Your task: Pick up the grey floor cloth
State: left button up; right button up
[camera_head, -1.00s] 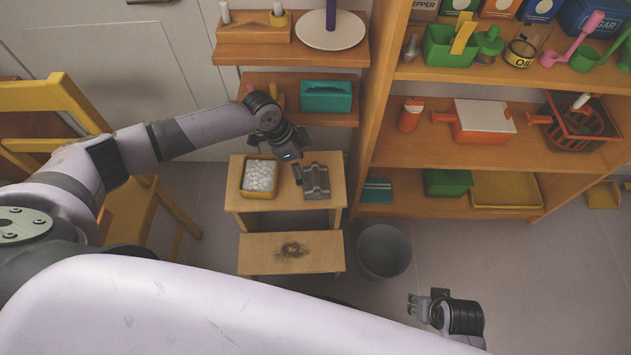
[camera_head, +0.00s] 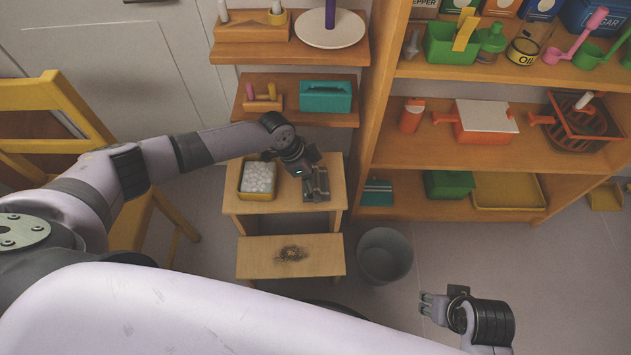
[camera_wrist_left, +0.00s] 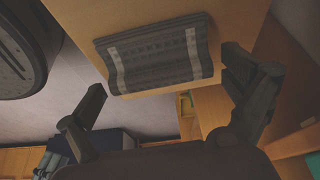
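The grey floor cloth (camera_head: 320,186) lies folded on the right part of the small wooden step stool's top (camera_head: 285,205). In the left wrist view the cloth (camera_wrist_left: 160,55) shows as a dark grey ribbed bundle with lighter stripes near its ends. My left gripper (camera_head: 306,166) is just above and behind the cloth, partly covering its far end in the head view. In the left wrist view my left gripper (camera_wrist_left: 166,72) has its fingers spread wide, with nothing between them. My right gripper (camera_head: 428,304) is over the floor at the lower right, its fingers apart and empty.
A yellow tub of white pieces (camera_head: 259,178) stands left of the cloth. A lower step (camera_head: 290,255) with a dark stain is in front. A grey bucket (camera_head: 384,255) stands to the right, beside the shelf unit (camera_head: 460,205). A yellow chair (camera_head: 60,100) stands at left.

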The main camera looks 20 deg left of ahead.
pick_arm(q)
jog(key=c, duration=1)
jog(key=shift+r, duration=0.25)
notch_tip(320, 180, up, 9)
jog(key=p, duration=0.2)
jog(key=shift+f+p, duration=0.1)
jog(key=shift+p, duration=0.3)
notch_tip(320, 180, up, 9)
jog(key=p, duration=0.2)
send_over(315, 177)
jog(key=shift+d+r, duration=0.1)
jog(key=shift+r, duration=0.8)
pick_arm(e)
jog(key=s+f+g, duration=0.1)
jog(key=s+f, duration=0.3)
jog(key=f, duration=1.1)
jog(key=shift+d+f, duration=0.15)
jog(key=shift+f, duration=0.15)
pick_arm(q)
jog(key=o, duration=0.6)
jog(key=shift+s, duration=0.1)
jog(key=c, duration=0.5)
